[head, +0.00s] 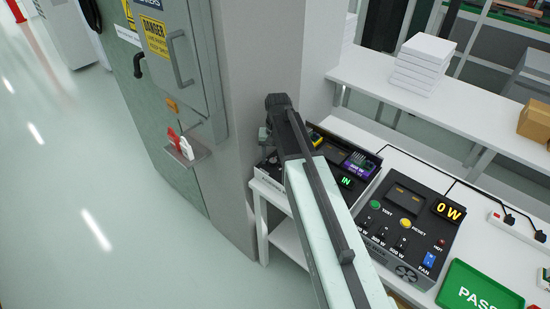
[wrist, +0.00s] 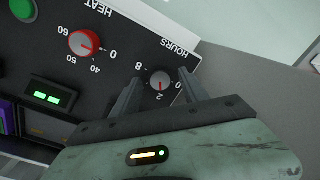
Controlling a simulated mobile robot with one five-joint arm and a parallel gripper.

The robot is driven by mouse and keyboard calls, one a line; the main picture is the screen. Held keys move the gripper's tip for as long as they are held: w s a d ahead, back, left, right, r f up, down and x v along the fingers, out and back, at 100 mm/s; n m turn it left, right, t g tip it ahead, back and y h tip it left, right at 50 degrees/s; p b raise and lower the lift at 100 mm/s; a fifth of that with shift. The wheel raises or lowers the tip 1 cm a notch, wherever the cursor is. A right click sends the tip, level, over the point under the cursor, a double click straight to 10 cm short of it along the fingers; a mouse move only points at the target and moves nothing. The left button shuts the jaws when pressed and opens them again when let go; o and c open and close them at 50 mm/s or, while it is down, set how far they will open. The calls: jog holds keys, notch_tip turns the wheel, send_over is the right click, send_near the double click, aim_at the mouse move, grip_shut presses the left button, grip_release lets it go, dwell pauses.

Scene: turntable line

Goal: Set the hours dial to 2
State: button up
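The hours dial (wrist: 160,82) is a small grey round knob on a dark panel, right of centre in the wrist view. The upside-down label HOURS is above it, with the numbers 0, 8 and 2 around it. A small reddish mark on the knob seems to point towards the 2, but it is too small to be sure. My gripper (wrist: 161,84) is open, with one finger on each side of the dial and visible gaps to it. In the head view my gripper (head: 268,135) is over the left device, and my arm hides the dial.
A red heat dial (wrist: 84,43) and a green button (wrist: 22,9) share the panel. In the head view a second device (head: 410,215) showing 0 W and a green PASS tray (head: 480,290) stand to the right. A grey pillar (head: 262,60) is close behind my gripper.

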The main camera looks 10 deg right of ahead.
aim_at(275, 161)
jog(key=shift+r, duration=0.15)
jog(key=r+p, duration=0.7)
jog(key=p, duration=0.1)
jog(key=shift+s+d+r, duration=0.1)
jog(key=shift+d+r, duration=0.15)
jog(key=shift+r, duration=0.15)
jog(key=shift+f, duration=0.15)
jog(key=s+n, duration=0.2)
jog(key=s, duration=1.3)
jog(key=shift+a+n+h, duration=0.25)
jog(key=shift+n+h, duration=0.05)
jog(key=shift+f, duration=0.1)
